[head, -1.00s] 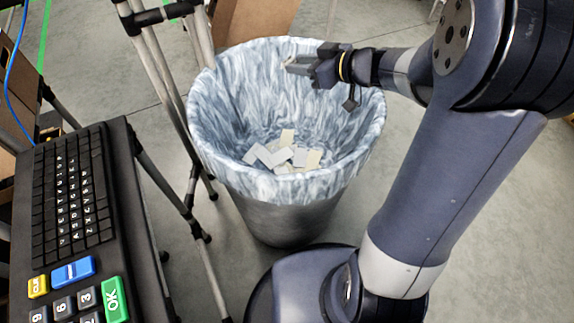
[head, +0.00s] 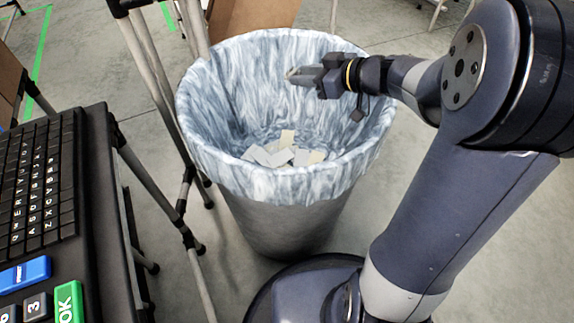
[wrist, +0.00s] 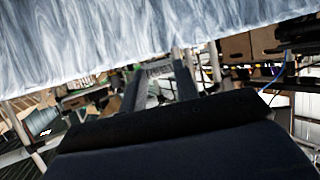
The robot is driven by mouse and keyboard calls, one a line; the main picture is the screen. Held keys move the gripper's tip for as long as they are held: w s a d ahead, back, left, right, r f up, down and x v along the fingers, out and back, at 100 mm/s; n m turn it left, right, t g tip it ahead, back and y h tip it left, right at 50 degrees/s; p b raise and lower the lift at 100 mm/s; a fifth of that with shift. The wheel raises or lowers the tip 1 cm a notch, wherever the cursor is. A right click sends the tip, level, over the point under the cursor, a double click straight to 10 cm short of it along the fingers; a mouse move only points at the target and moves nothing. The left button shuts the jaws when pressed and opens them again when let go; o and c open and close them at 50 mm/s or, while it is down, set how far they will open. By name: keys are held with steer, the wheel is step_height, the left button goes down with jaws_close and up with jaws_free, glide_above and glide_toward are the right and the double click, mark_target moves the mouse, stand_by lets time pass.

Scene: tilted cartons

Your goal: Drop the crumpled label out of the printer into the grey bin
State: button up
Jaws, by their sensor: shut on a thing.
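The grey bin (head: 285,225) stands on the floor in the head view, lined with a blue-white marbled bag. Several pale paper pieces (head: 285,150) lie at its bottom. My gripper (head: 292,74) is over the bin's opening, reaching in from the right. It is shut on a small pale scrap, the crumpled label (head: 291,71), of which only a bit shows at the fingertips. In the wrist view the fingers (wrist: 160,85) point away, with a whitish patch between their tips. The bag's edge hangs across the top of that view.
A black keypad unit (head: 90,215) with keyboard and coloured keys stands at the left. Metal stand legs (head: 165,75) rise close to the bin's left side. A cardboard box (head: 250,14) is behind the bin.

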steer(key=shift+f+b, duration=0.65)
steer(key=shift+f, duration=0.05)
steer(key=o, duration=1)
step_height(320, 180, up, 10)
steer(key=p, duration=0.6)
step_height(320, 180, down, 7)
steer(key=shift+b, duration=0.75)
